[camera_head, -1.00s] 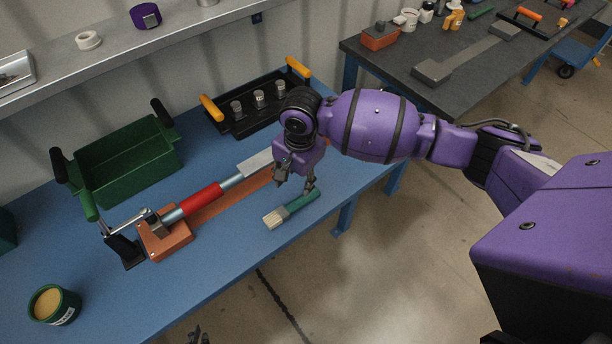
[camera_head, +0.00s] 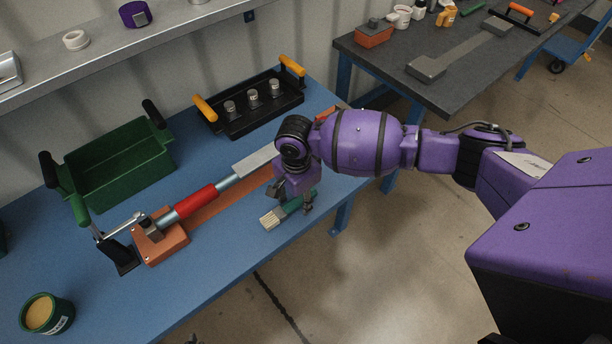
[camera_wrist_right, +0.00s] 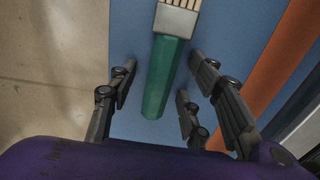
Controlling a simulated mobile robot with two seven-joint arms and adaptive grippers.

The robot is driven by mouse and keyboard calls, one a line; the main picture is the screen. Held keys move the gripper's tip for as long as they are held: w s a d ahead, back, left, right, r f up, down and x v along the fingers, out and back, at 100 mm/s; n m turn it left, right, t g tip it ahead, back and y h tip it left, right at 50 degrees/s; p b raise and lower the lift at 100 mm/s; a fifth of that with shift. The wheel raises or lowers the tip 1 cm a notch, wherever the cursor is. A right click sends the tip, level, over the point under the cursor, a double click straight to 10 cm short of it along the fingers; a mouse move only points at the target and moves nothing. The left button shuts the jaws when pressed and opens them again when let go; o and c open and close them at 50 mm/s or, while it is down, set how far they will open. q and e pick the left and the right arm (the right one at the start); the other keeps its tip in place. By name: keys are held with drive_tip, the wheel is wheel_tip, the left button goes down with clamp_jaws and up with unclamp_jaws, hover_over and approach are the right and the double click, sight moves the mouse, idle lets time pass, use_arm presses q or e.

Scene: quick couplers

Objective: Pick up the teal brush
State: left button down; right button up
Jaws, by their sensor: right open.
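The teal brush lies flat on the blue table near its front edge. In the head view its pale bristles (camera_head: 270,219) point left and toward the front, and its teal handle (camera_head: 292,205) runs under my right gripper (camera_head: 292,205). In the right wrist view the teal handle (camera_wrist_right: 160,80) stands between the open fingers of my right gripper (camera_wrist_right: 160,95), with the metal ferrule (camera_wrist_right: 176,20) at the top. The fingers are on both sides of the handle, with gaps. My left gripper is not in view.
An orange fixture (camera_head: 165,247) with a red-sleeved cylinder (camera_head: 196,203) lies just behind the brush. A green bin (camera_head: 120,172), a black tray (camera_head: 240,128) and a small green tub (camera_head: 46,315) also stand on the table.

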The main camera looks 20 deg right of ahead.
drive_tip(key=shift+w+a+r, duration=0.1)
drive_tip(key=shift+w+r, duration=0.05)
drive_tip(key=shift+r, duration=0.05)
clamp_jaws()
